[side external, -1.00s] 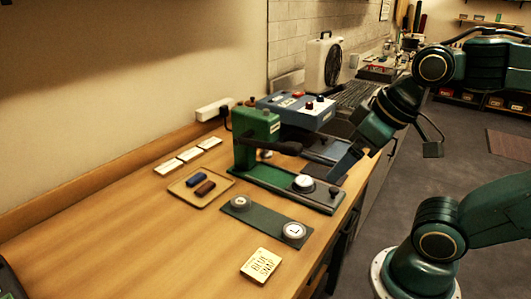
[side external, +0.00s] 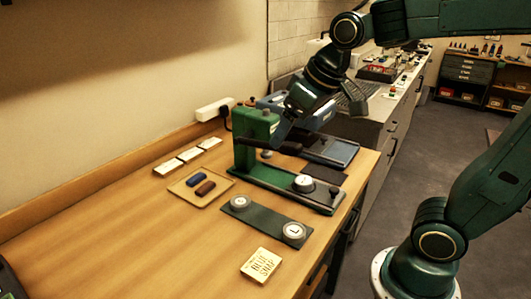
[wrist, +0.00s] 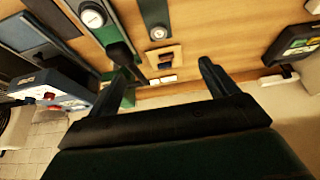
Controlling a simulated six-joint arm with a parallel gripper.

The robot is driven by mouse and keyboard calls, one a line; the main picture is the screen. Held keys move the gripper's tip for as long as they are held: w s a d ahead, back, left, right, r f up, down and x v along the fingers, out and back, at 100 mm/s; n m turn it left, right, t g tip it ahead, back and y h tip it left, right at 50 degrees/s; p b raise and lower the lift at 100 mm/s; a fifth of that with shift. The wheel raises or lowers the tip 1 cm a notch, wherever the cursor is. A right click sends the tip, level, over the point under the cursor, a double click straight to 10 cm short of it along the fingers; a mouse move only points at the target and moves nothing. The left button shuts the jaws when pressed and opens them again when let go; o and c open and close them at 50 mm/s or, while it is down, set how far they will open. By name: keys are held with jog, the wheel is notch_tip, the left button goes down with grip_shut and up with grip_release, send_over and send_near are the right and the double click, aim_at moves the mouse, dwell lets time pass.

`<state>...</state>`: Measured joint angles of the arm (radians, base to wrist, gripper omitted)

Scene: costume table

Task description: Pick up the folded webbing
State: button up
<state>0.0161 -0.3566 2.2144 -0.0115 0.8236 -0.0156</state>
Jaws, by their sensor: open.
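Two small folded webbing pieces, one blue (side external: 196,180) and one brown (side external: 205,188), lie side by side on a shallow tan tray (side external: 175,190). Which one is meant cannot be told. In the wrist view the tray (wrist: 178,52) lies between my fingers in the picture, well beyond them, with the pieces small and dark on it. My gripper (wrist: 164,62) is open and empty. In the side view my gripper (side external: 281,134) is at the green press, above and right of the tray, its fingers partly hard to separate from the press.
The green press (side external: 256,140) with its base plate stands right of the tray. A dark green strip with round dies (side external: 266,222) lies in front. White cards (side external: 188,155) lie behind the tray, and a "blue snap" card (side external: 261,265) in front.

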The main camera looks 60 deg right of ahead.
jog(key=w+f, duration=0.4)
jog(key=w, duration=0.5)
jog(key=w+d+f, duration=0.1)
jog(key=w+f, duration=0.3)
jog(key=w, duration=0.5)
jog(key=w+d+f, duration=0.1)
jog(key=w+f, duration=0.3)
jog(key=w, duration=0.5)
jog(key=shift+f+g, duration=0.3)
jog(key=shift+f, duration=0.05)
jog(key=shift+w+f, duration=0.1)
send_near(198, 178)
jog(key=shift+x, duration=1.45)
jog(key=shift+f, duration=0.1)
jog(key=shift+x, duration=2.5)
